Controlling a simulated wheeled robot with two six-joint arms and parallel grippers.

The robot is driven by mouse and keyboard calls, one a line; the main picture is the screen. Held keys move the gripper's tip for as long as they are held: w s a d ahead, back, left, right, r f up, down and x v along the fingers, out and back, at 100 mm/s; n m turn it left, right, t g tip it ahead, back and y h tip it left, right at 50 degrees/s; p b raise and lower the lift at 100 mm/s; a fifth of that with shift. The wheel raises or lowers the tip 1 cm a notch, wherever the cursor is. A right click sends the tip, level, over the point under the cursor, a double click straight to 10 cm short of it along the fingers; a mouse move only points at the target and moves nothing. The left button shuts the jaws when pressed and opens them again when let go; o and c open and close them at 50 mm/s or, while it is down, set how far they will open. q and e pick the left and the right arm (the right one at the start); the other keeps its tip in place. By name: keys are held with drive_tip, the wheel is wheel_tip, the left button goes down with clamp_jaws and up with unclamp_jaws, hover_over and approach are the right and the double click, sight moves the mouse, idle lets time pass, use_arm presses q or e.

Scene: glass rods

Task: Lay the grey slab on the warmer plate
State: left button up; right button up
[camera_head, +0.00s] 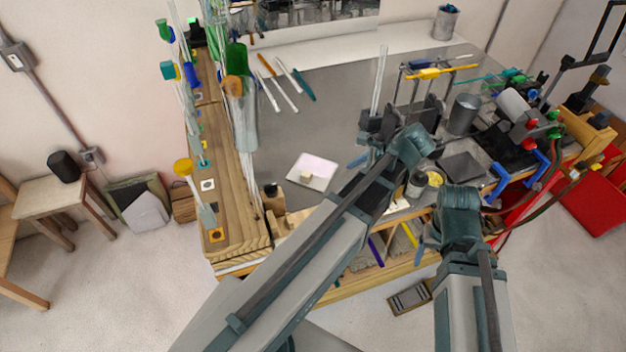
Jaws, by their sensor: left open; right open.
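A dark grey square slab (462,166) lies flat on the right part of the bench. A pale, near-white square plate (325,172) lies on the bench left of centre, with a small beige block (306,176) on it; it may be the warmer plate, but I cannot tell for sure. My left gripper (368,152) is over the bench between the pale plate and the slab, open and touching neither as far as I can see. My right gripper (422,240) is low at the bench's front edge, below the slab, open and partly hidden by its own arm.
A wooden rack (217,160) with tall glass rods stands along the left. A grey metal cup (463,114) stands behind the slab. Burner gear with blue clamps (538,162) crowds the right. Several rods (285,85) lie at the back. The grey bench top (325,110) is clear behind the pale plate.

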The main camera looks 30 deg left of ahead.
use_arm(q)
drive_tip(key=w+a+m+y+b, duration=0.1)
drive_tip(key=w+a+m+y, duration=0.1)
drive_tip(key=w+a+m, duration=0.15)
drive_tip(key=b, duration=0.6)
approach(308, 174)
drive_tip(key=shift+w+a+f+g, duration=0.15)
drive_tip(key=shift+a+f, duration=0.3)
drive_tip(key=shift+a, duration=0.05)
drive_tip(key=shift+w+a+f+g, duration=0.15)
drive_tip(key=shift+a+f, duration=0.3)
drive_tip(key=shift+a, duration=0.05)
drive_tip(key=shift+a+f, duration=0.3)
drive_tip(key=shift+a, duration=0.25)
use_arm(e)
wheel_tip(308, 174, down, 8)
use_arm(q)
drive_tip(key=shift+f, duration=0.1)
drive_tip(key=b+x, duration=0.4)
drive_tip(key=x, duration=0.1)
drive_tip(key=shift+s+f, duration=0.1)
drive_tip(key=shift+f, duration=0.05)
use_arm(e)
wheel_tip(308, 174, down, 4)
drive_tip(key=shift+r, duration=0.2)
use_arm(q)
clamp_jaws()
